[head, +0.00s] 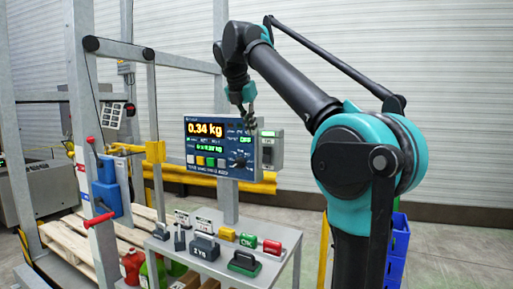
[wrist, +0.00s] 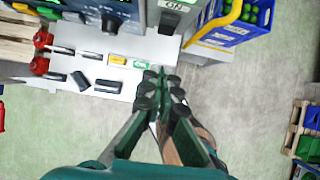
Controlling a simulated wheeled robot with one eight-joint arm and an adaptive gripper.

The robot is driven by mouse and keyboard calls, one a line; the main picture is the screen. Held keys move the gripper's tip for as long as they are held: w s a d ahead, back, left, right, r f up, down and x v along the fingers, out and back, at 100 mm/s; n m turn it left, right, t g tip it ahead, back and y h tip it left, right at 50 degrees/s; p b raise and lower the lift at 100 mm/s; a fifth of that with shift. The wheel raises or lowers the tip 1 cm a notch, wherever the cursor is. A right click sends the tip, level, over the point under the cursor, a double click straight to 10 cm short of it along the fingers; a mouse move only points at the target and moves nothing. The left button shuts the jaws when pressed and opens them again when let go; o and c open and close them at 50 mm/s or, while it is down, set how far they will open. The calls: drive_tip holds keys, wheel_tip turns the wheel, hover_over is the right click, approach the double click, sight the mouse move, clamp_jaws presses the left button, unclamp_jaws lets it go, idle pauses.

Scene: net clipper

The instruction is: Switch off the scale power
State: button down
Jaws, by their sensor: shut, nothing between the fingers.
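The scale display panel (head: 212,163) is blue and lit, reading 0.34 kg, with a row of buttons and a dark knob. A grey switch box (head: 277,155) is mounted at its right edge. In the wrist view the switch box (wrist: 173,18) is cut by the top edge and carries an "ON" label. My gripper (head: 252,122) is shut and empty, pointing down by the panel's upper right corner, left of the switch box top. In the wrist view the gripper (wrist: 163,78) appears below the box; I cannot tell if it touches anything. The switch lever is not clear.
A grey table (head: 290,238) below the panel holds weights and small coloured blocks. A metal post frame with red handles (head: 98,219) stands left. A yellow rail (head: 262,184) runs behind. Blue crates (wrist: 238,22) stand right of the table; the floor there has free room.

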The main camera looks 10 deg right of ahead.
drive_tip(key=shift+s+a+f, duration=0.1)
drive_tip(key=shift+f, duration=0.05)
approach(264, 161)
wheel_tip(264, 161, down, 4)
drive_tip(key=shift+w+d+f, duration=0.3)
drive_tip(key=shift+w+d, duration=0.15)
drive_tip(key=shift+w, duration=0.15)
drive_tip(key=shift+w+d+f, duration=0.25)
drive_tip(key=shift+w+d, duration=0.2)
drive_tip(key=shift+w, duration=0.1)
